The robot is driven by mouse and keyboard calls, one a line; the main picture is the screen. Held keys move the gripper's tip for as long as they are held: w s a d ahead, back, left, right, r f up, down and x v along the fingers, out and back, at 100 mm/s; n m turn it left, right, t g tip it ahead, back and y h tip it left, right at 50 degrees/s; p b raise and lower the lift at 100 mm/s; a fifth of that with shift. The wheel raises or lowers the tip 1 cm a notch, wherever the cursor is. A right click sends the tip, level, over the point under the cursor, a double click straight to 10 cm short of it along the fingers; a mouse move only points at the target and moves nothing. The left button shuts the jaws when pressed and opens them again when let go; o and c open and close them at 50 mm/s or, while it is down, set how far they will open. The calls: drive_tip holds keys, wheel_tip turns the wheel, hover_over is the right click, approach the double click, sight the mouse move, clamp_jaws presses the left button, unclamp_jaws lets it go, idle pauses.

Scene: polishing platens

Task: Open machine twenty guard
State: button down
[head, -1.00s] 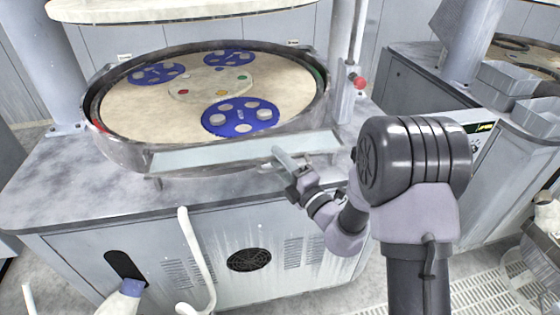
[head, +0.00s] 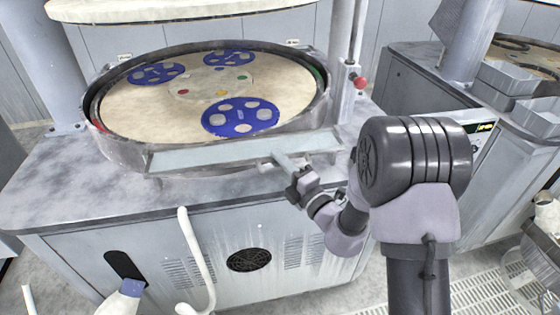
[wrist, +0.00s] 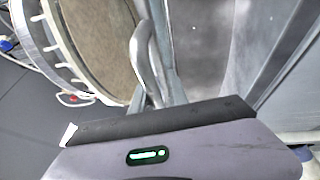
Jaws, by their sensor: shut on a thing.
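The polishing machine's round platen (head: 135,105) has a raised dark rim and several blue carriers on its tan surface. The guard (head: 235,153) is a pale translucent strip along the platen's front edge. My gripper (head: 278,163) is at the guard's front, right of its middle, shut on what looks like the guard's handle (head: 266,167). The fingers and the handle are small and hard to separate there. In the wrist view a curved grey bar (wrist: 146,60) rises just beyond my gripper housing, beside the platen edge. The exact contact is hidden. No machine number is readable.
A red knob (head: 360,82) sits on the post at the platen's right. A white curved pipe (head: 192,250) stands before the cabinet. Another machine with grey trays (head: 510,80) is at the right. Grated floor (head: 480,275) lies at lower right.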

drive_tip(key=shift+w+r, duration=0.1)
drive_tip(key=shift+r, duration=0.25)
idle(0.5)
wheel_tip(320, 180, up, 2)
drive_tip(key=p, duration=0.7)
drive_tip(key=shift+w+r+h+p, duration=0.1)
drive_tip(key=shift+w+h+p, duration=0.05)
drive_tip(key=shift+h+p, duration=0.25)
drive_tip(key=c, duration=1.5)
unclamp_jaws()
drive_tip(key=shift+o, duration=0.2)
drive_tip(key=v, duration=1.7)
drive_tip(key=shift+d+b, duration=0.2)
drive_tip(key=shift+b, duration=0.2)
drive_tip(key=shift+r, duration=0.15)
